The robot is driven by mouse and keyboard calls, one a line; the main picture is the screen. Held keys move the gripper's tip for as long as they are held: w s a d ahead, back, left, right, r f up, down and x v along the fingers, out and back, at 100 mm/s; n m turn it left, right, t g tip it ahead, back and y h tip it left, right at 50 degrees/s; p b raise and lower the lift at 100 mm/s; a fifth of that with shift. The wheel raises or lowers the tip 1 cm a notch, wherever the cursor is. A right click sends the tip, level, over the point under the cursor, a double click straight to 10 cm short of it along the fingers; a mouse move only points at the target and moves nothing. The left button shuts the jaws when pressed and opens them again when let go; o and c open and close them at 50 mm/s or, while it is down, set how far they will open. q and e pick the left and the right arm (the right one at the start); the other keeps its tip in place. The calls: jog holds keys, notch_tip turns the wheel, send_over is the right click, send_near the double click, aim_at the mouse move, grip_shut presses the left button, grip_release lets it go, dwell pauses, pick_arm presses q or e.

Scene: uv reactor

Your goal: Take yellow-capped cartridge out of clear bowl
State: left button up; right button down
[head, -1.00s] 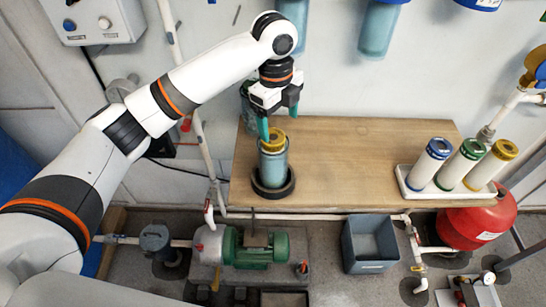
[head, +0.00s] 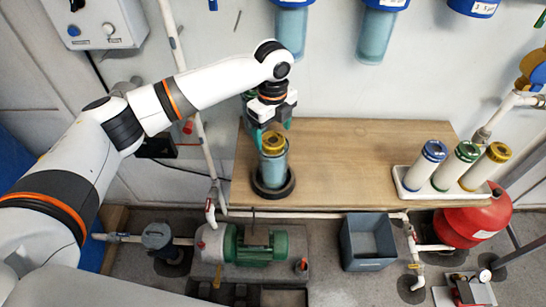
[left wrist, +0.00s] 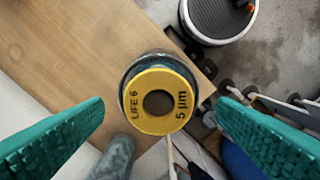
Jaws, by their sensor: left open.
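The yellow-capped cartridge (head: 273,145) stands upright in the clear bowl (head: 273,169), its cap showing above the bowl's rim. The bowl sits in a dark round base (head: 273,190) at the left front of the wooden bench. In the left wrist view the yellow cap (left wrist: 142,106) is a ring with a dark centre hole, marked "5 µm" and "LIFE 6". My left gripper (head: 267,137) is open with its green fingers above and around the cap. In the left wrist view its fingers (left wrist: 160,125) lie apart on both sides of the cap, not touching it.
A white tray (head: 443,198) with blue-, green- and yellow-capped cartridges stands at the bench's right end. Blue-topped housings (head: 380,35) hang on the wall behind. The bench middle (head: 345,165) is clear. A grey bin (head: 368,243) and green pump (head: 262,246) are on the floor in front.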

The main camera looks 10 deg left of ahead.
pick_arm(q)
jog(key=shift+f, duration=1.25)
jog(key=c, duration=1.4)
jog(key=shift+w+r, duration=0.1)
jog(key=shift+r, duration=0.05)
notch_tip(320, 180, up, 18)
jog(key=b, duration=0.3)
